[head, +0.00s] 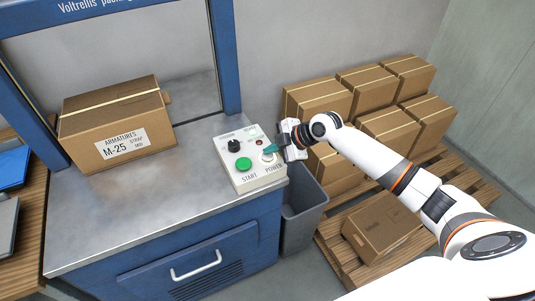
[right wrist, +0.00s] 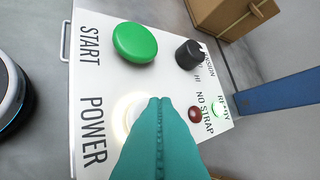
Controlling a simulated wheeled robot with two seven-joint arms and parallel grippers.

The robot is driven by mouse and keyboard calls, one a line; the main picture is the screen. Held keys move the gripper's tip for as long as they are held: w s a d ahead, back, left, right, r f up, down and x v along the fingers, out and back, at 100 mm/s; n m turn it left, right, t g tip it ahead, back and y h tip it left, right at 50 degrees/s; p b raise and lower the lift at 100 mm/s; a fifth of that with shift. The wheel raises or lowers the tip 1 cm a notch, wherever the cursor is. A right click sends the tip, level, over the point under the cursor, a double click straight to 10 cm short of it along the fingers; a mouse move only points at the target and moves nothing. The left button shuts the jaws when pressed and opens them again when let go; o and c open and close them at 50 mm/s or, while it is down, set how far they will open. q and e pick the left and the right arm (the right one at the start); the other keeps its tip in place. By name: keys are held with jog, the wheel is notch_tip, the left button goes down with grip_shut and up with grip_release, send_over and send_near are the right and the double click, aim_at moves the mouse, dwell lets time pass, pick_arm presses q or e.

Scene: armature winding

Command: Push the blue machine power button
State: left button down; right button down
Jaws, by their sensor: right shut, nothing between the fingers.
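The blue machine (head: 150,262) has a grey metal top with a white control panel (head: 243,178) at its right corner. The white POWER button (head: 267,158) is at the panel's lower right. In the right wrist view the POWER button (right wrist: 122,122) has a bright glow around it and is partly hidden by my fingers. My right gripper (head: 269,149) reaches in from the right. Its teal fingers (right wrist: 158,101) are shut, empty, and right over the button; I cannot tell whether they touch it. My left gripper is not in view.
The green START button (right wrist: 135,43), black knob (right wrist: 188,54), red NO STRAP light (right wrist: 195,113) and READY light (right wrist: 217,110) share the panel. A cardboard box (head: 118,125) sits on the machine. A grey bin (head: 301,222) and stacked boxes (head: 388,125) stand to the right.

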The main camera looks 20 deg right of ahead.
aim_at(272, 156)
dwell(0.4)
jog(key=shift+r+p, duration=0.3)
jog(key=shift+r, duration=0.1)
notch_tip(272, 156, up, 6)
jog(key=p, duration=0.4)
dwell(0.5)
